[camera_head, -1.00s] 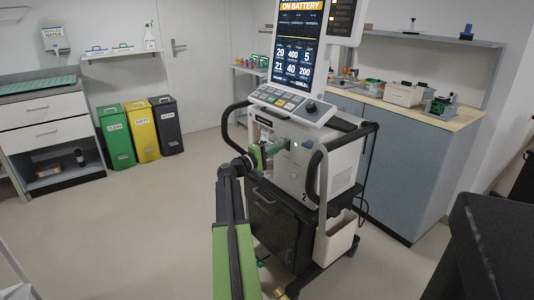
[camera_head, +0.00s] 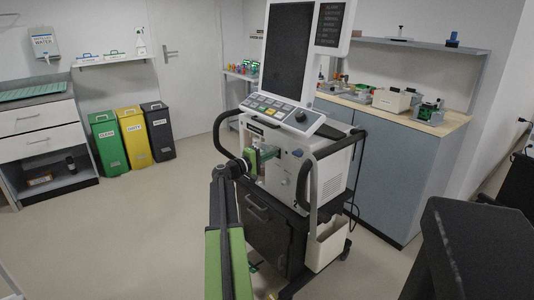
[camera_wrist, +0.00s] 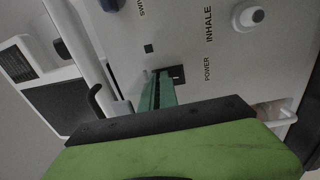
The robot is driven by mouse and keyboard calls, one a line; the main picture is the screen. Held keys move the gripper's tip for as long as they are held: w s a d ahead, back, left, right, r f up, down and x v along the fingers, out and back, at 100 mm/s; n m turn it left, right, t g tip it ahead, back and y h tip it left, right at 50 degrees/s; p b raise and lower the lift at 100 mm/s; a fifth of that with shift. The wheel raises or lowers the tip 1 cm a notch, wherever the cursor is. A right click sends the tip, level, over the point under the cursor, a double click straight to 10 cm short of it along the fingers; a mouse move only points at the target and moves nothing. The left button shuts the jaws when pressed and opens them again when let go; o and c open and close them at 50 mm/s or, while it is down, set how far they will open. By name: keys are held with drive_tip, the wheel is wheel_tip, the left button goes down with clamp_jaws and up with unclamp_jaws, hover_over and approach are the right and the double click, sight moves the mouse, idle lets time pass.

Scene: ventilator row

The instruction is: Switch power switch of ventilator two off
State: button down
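Ventilator two (camera_head: 335,165), a white cart-mounted unit with a "2" on its lower front, stands in the middle of the head view. Its screen (camera_head: 288,50) is dark. In the wrist view the power switch (camera_wrist: 177,74) is a small dark switch on the white front panel beside the word POWER. My gripper (camera_head: 268,153) is at the panel's left part. In the wrist view its green fingers (camera_wrist: 160,84) lie close together with nothing held between them, their tips right beside the switch. I cannot tell whether they touch it. The head view hides the switch behind the fingers.
Black handles (camera_head: 308,175) curve out on the ventilator's front, near my arm. A blue-grey counter (camera_head: 405,180) with devices stands behind it. Green, yellow and black bins (camera_head: 134,137) stand at the back left. The floor at left is clear. A dark object (camera_head: 465,240) fills the right foreground.

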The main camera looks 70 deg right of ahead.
drive_tip(key=r+p+v, duration=0.1)
drive_tip(key=r+v, duration=0.1)
drive_tip(key=v, duration=1.1)
drive_tip(key=shift+w+a+p, duration=0.2)
drive_tip(key=shift+a+p, duration=0.2)
drive_tip(key=shift+r, duration=0.1)
